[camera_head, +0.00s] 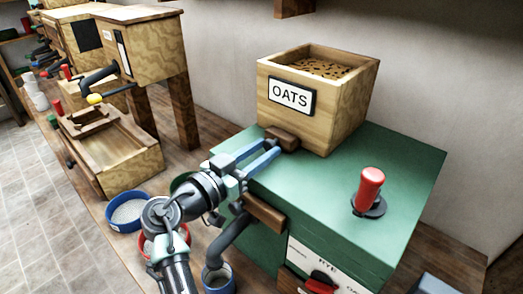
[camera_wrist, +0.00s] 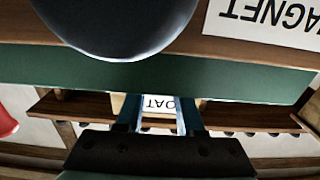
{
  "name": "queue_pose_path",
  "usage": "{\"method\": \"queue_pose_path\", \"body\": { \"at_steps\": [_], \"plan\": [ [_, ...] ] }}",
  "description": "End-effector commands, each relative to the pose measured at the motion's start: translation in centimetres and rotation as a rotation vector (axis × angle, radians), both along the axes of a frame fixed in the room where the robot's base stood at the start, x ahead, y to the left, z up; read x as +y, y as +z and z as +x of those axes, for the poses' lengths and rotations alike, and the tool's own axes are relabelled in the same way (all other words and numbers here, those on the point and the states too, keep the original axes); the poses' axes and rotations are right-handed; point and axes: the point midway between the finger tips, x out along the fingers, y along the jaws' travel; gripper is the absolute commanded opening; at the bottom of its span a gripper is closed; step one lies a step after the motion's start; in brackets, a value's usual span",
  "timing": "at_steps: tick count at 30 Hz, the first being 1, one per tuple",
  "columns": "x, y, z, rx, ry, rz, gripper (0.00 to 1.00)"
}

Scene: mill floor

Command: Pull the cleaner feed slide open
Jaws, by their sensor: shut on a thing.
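The feed slide (camera_head: 288,139) shows as a dark wooden block at the foot of the wooden OATS hopper (camera_head: 338,112), which stands on the green cleaner cabinet (camera_head: 330,180). My gripper (camera_head: 272,148), with blue fingers, reaches over the cabinet's top from the front left and is shut on the slide's near end. In the wrist view the fingers (camera_wrist: 158,112) stand either side of the upside-down OATS label (camera_wrist: 158,102). The slide itself cannot be made out there. How far the slide stands out is hard to tell.
A red-handled lever (camera_head: 369,188) stands on the cabinet's right. A dark pipe (camera_head: 228,240) bends down below my arm into a blue bowl (camera_head: 218,281). A blue bowl (camera_head: 128,213) and a red-rimmed bowl (camera_head: 155,245) are beside it. A wooden machine (camera_head: 150,55) stands at left.

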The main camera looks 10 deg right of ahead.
Motion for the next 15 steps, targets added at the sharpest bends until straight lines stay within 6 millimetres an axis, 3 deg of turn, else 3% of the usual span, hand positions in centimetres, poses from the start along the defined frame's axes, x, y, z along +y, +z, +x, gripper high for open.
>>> {"method": "queue_pose_path", "body": {
  "at_steps": [9,15],
  "plan": [
    [3.7,-0.4,-2.3,-0.004,0.004,0.000,0.00],
    [4.7,0.0,-3.1,-0.001,0.001,-0.001,0.00]
  ]
}}
